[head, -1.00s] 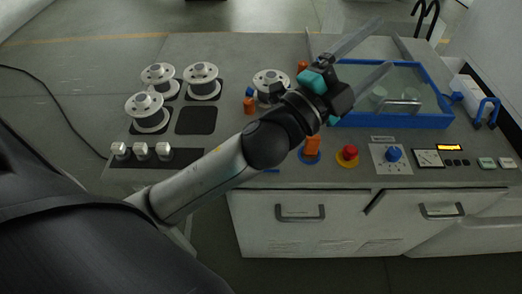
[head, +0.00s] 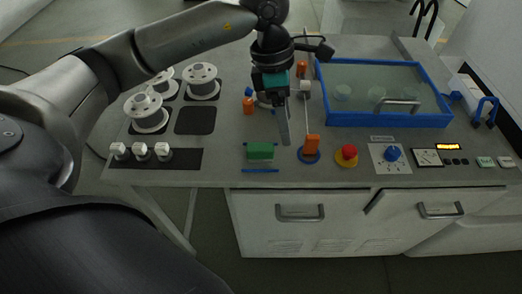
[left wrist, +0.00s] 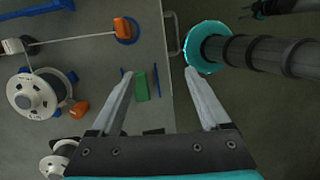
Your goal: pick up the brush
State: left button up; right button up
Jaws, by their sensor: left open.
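A small green block (head: 260,151), which looks like the brush, lies on the grey bench near its front edge. A thin blue strip (head: 260,171) lies in front of it. My left gripper (head: 285,141) points down just right of the block in the head view, its fingers seen nearly edge-on. In the left wrist view the gripper (left wrist: 159,73) is open and empty, and the green block (left wrist: 141,86) shows between the fingers, nearer the left one. Bristles cannot be made out.
An orange block on a blue base (head: 311,146) and a red button (head: 347,153) stand right of the gripper. White spools (head: 202,82), white switches (head: 141,151) and a blue-framed tank (head: 390,121) are also on the bench. A wire runs close to the gripper.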

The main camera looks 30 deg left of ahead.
pick_arm(q)
jog(key=a+y, duration=0.3)
jog(key=a, duration=0.3)
send_over(260, 147)
jog(key=shift+n, duration=0.3)
jog(key=f, duration=0.8)
jog(key=shift+s+d+f, duration=0.1)
jog(key=shift+s+f, duration=0.05)
jog(key=shift+s, duration=0.1)
jog(key=shift+w+f, duration=0.15)
jog(key=shift+f, duration=1.35)
jog(key=shift+w+f, duration=0.1)
jog(key=shift+f, duration=1.4)
jog(key=shift+c, duration=0.2)
jog(key=shift+r, duration=0.1)
grip_shut()
